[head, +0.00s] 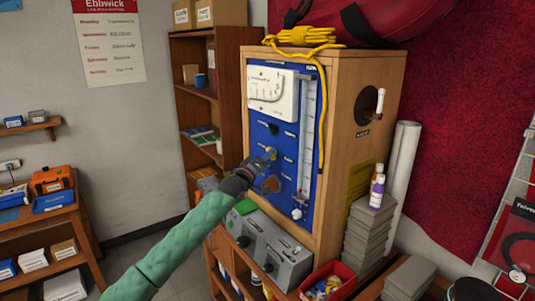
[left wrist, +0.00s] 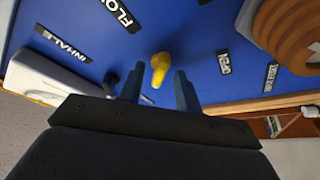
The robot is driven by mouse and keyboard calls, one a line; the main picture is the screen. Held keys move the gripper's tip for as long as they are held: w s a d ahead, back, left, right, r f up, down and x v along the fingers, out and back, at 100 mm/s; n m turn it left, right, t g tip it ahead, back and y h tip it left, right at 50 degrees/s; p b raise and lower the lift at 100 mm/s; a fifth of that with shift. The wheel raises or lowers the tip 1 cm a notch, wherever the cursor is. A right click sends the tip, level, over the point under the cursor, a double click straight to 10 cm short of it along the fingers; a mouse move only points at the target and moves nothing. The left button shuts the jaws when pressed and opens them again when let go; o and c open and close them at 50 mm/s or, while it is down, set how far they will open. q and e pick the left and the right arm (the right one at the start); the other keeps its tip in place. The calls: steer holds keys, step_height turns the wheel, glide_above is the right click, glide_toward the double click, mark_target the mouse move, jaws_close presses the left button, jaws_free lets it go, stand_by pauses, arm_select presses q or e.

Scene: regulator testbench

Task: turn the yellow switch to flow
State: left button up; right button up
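The yellow switch (head: 271,152) is on the blue panel (head: 262,112) of a wooden cabinet, just past my left gripper (head: 264,178). In the left wrist view the yellow switch (left wrist: 160,68) shows between the two fingertips of the left gripper (left wrist: 158,84), which are apart with a gap on each side of it. I cannot tell how deep it sits between them. A FLOW label (left wrist: 118,14) is beyond the switch to the upper left. An INHALE label (left wrist: 62,43) and a TEST label (left wrist: 223,63) lie to either side. My right gripper is not in view.
A large orange-brown knob (left wrist: 292,30) is at the upper right of the wrist view. A grey box with knobs (head: 268,250) stands below the panel. A yellow cord (head: 322,120) hangs down the panel's right side. Grey stacked blocks (head: 366,235) stand to the right.

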arm_select(q)
steer(key=shift+w+d, duration=0.15)
steer(key=shift+w, duration=0.05)
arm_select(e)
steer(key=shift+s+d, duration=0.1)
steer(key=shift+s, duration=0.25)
arm_select(q)
steer(key=shift+c, duration=0.4)
jaws_close()
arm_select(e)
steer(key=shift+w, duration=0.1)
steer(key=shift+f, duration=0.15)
